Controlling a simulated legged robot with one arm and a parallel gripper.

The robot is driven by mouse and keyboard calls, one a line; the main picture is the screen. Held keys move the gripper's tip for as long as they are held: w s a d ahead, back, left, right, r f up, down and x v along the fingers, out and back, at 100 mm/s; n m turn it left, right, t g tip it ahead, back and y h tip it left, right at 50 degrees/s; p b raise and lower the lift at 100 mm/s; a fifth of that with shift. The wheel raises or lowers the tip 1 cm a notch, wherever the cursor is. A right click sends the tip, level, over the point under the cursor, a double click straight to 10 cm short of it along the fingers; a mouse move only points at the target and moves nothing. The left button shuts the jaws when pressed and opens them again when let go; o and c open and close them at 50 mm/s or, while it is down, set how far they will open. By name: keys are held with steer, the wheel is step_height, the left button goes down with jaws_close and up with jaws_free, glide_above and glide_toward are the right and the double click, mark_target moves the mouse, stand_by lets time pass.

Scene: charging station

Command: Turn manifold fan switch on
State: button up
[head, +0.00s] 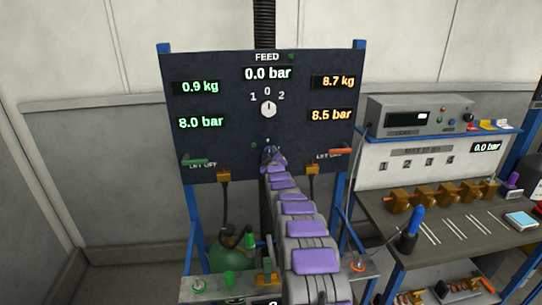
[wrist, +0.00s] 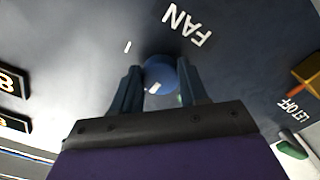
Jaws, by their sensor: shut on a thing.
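The fan switch is a round blue knob (wrist: 160,76) with a white pointer mark, set on the dark panel beside the white word FAN (wrist: 187,25) in the wrist view. My gripper (wrist: 159,72) has one finger on each side of the knob and is shut on it. The pointer mark lies toward the palm side, slightly tilted. A short white tick (wrist: 127,47) is printed beside the knob. In the head view my gripper (head: 269,155) is at the lower middle of the panel (head: 225,145), and it and my arm mostly hide the knob and label.
Above the switch is the white feed selector (head: 268,109), under a 0.0 bar display (head: 268,74). Green and orange let-off levers (head: 195,161) (head: 340,152) flank the panel's lower edge. A workbench (head: 455,215) with brass blocks stands at right.

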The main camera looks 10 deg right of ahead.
steer(key=m+p, duration=0.1)
steer(key=r+m, duration=0.1)
steer(key=m, duration=0.1)
steer(key=m+p, duration=0.1)
steer(key=shift+a+r+p, duration=0.15)
steer(key=shift+a+p, duration=0.15)
steer(key=shift+p, duration=0.05)
steer(key=m+p, duration=0.1)
steer(key=m, duration=0.3)
steer(key=m+p, duration=0.2)
steer(key=m, duration=0.3)
steer(key=shift+d, duration=0.2)
steer(key=shift+f+m+p, duration=0.15)
steer(key=shift+m+p, duration=0.2)
steer(key=shift+m, duration=0.7)
steer(key=shift+f+m+p, duration=0.1)
steer(key=shift+m+p, duration=0.2)
steer(key=shift+m, duration=0.75)
steer(key=shift+d+f, duration=0.1)
